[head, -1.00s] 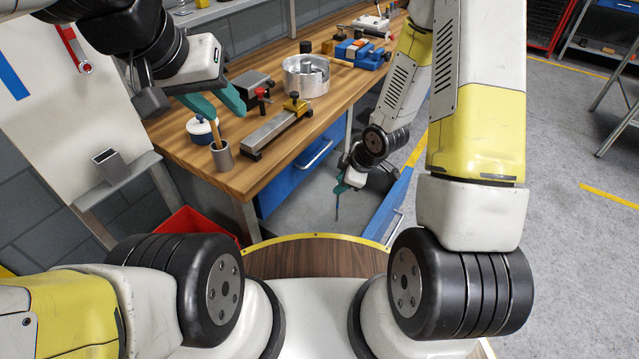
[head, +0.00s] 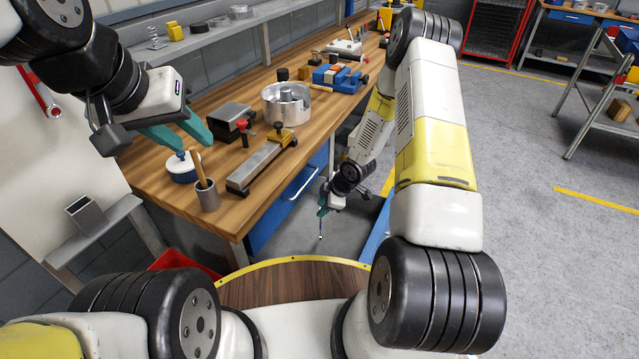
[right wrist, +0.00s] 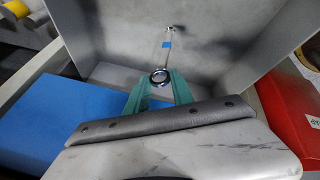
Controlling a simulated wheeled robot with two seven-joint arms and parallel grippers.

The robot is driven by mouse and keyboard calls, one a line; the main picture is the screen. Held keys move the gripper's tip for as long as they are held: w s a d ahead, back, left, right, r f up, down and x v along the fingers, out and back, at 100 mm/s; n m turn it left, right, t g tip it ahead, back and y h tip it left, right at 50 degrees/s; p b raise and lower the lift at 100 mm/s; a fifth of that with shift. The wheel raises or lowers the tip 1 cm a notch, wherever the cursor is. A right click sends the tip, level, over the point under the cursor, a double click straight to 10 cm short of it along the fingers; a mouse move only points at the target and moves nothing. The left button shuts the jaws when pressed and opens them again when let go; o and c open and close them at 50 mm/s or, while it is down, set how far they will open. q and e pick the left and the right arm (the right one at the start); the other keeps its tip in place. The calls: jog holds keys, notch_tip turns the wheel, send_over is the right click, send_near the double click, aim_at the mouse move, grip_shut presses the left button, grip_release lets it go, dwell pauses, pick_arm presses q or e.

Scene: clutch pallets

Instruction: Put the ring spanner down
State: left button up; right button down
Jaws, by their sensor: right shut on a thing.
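The ring spanner (right wrist: 167,46) is steel with a blue band; in the right wrist view its ring end sits between the teal fingertips and its shaft points away from me. My right gripper (right wrist: 160,88) is shut on it. In the head view, my right gripper (head: 323,207) is beyond the bench's front edge, low down, with the spanner (head: 320,228) hanging below it. Grey walls (right wrist: 235,45) surround the spanner in the right wrist view; I cannot tell whether its far end touches anything.
The wooden bench (head: 225,205) holds a blue-and-white lidded pot (head: 182,170), a grey cup (head: 207,198) with a wooden handle, a long clamp fixture (head: 258,165) and a metal housing (head: 286,108). A blue panel (head: 376,232) stands beside the right gripper. A red bin (head: 180,260) is below.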

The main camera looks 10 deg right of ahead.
jog(key=w+d+f, duration=0.2)
jog(key=w+f, duration=0.2)
jog(key=w, duration=0.1)
jog(key=shift+w, duration=0.35)
jog(key=c, duration=1.1)
grip_release()
jog(key=shift+f, duration=0.1)
